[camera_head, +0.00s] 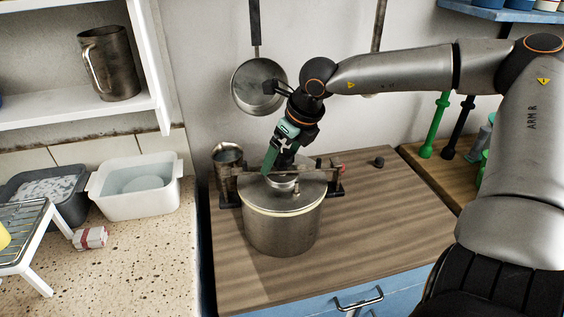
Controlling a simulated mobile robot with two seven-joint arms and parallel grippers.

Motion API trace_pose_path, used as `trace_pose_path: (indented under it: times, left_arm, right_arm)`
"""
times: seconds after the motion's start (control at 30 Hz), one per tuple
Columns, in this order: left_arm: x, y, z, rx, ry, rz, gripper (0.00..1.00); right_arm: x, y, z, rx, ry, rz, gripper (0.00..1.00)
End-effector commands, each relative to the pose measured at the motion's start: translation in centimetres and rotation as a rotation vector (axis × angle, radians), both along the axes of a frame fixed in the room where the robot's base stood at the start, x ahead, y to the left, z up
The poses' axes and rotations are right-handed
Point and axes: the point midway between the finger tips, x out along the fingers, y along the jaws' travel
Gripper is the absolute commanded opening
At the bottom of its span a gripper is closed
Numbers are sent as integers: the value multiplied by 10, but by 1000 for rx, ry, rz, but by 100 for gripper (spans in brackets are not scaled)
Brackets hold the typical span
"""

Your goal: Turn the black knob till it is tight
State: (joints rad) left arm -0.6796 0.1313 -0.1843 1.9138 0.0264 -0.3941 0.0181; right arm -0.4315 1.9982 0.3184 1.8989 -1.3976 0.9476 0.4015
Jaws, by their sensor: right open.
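A steel pot (282,226) with a lid stands on the wooden worktop. A metal bar (315,172) crosses over its lid, with dark brackets at both ends. My right gripper (279,168) is open and points down over the middle of the bar and lid, its green finger showing at the left. Whether it touches anything there I cannot tell. A small black knob-like piece (379,162) sits on the worktop at the back right, apart from the pot. Any knob at the middle of the bar is hidden by my gripper. My left gripper is out of view.
A metal cup (228,156) stands behind the pot at the left. A pan (259,87) hangs on the wall near my right wrist. White and grey tubs (138,188) stand on the speckled counter at the left. The worktop (370,225) right of the pot is clear.

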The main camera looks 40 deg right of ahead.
Motion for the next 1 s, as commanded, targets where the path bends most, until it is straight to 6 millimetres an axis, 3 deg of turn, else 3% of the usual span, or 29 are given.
trace_pose_path:
  times: [0.37,0.63,1.0]
  left_arm:
    - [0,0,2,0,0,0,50]
    - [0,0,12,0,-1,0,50]
    - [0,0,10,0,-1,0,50]
  right_arm:
    - [0,0,1,1,1,19,100]
    - [0,-1,2,3,0,244,100]
    - [0,-1,-1,2,2,574,100]
